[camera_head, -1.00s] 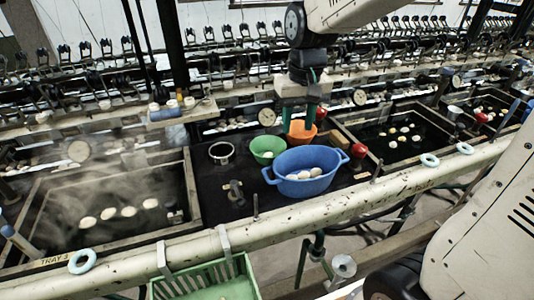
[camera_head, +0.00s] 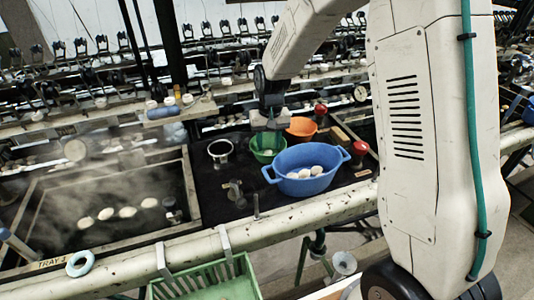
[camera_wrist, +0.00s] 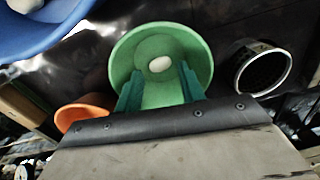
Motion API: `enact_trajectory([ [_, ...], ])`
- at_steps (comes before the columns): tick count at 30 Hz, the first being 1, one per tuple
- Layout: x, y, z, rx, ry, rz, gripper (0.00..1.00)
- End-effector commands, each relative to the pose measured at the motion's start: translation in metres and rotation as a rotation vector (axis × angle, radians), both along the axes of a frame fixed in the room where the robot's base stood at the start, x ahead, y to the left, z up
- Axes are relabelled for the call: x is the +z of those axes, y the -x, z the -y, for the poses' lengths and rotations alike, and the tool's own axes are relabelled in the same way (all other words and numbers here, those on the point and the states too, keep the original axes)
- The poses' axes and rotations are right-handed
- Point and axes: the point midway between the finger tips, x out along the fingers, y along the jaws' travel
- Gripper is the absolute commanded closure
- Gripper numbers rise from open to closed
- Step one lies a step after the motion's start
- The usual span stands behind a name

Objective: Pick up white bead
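A white bead (camera_wrist: 159,64) lies in the bottom of the green bowl (camera_wrist: 203,42) in the wrist view. The same bead shows small in the head view (camera_head: 268,152), inside the green bowl (camera_head: 258,139). My gripper (camera_wrist: 160,76) points down into this bowl. Its two green fingers are apart, one on each side of the bead in the picture, with nothing between them. I cannot tell how far the fingertips are above the bead. In the head view my gripper (camera_head: 268,122) is above the green bowl, its fingers hardly distinguishable.
A blue tub (camera_head: 297,184) with several white pieces stands in front. An orange bowl (camera_head: 301,127) is close on the right, a metal cup (camera_head: 220,150) on the left. Red knobs (camera_head: 359,148) stand to the right. A steaming basin (camera_head: 45,201) lies at left.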

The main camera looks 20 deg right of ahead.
Motion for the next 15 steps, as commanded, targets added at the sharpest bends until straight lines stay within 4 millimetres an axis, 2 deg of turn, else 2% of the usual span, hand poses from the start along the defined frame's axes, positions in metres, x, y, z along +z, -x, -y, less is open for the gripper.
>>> enact_trajectory([
  [1, -0.008, 0.0, -0.001, 0.0, 0.0, -0.002, 0.61],
  [5, -0.021, 0.0, -0.001, 0.001, 0.0, 0.0, 0.61],
  [13, -0.023, 0.0, -0.002, 0.001, 0.0, 0.001, 0.61],
  [15, -0.023, 0.0, -0.002, 0.001, 0.0, 0.001, 0.77],
])
